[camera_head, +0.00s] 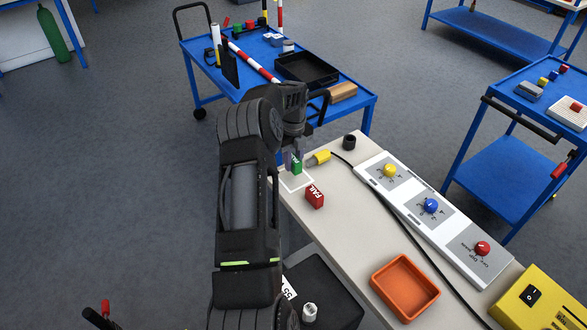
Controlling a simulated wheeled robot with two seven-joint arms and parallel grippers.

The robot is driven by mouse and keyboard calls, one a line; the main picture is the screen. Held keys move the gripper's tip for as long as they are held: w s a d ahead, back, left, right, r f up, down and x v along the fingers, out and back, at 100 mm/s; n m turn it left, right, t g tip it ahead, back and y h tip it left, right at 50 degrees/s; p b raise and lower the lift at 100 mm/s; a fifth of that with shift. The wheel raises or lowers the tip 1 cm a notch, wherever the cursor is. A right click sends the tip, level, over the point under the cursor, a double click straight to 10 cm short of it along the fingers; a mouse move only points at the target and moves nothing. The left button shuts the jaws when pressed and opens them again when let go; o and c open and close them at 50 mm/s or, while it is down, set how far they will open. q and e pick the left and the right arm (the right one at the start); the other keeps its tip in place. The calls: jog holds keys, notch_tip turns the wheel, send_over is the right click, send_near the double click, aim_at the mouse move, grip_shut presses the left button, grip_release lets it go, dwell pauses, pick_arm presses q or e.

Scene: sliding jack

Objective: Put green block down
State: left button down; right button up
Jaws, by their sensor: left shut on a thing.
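My right gripper is not in view.
A yellow connector (318,158) with a black cable lies close beside the green block. A white panel with yellow, blue and red knobs (430,206) runs along the bench. An orange tray (404,288) and a yellow switch box (538,300) stand nearer. A blue cart (362,98) stands behind.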

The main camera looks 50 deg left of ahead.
aim_at(293, 169)
pick_arm(q)
notch_tip(293, 169, down, 3)
jog(key=shift+f+p, duration=0.15)
jog(key=shift+p, duration=0.2)
jog(key=shift+f, duration=0.15)
jog(key=shift+f+b, duration=0.25)
jog(key=shift+b, duration=0.05)
jog(key=c, duration=1.1)
grip_release()
jog(key=shift+r, duration=0.1)
jog(key=shift+c, duration=0.2)
jog(key=shift+r, duration=0.1)
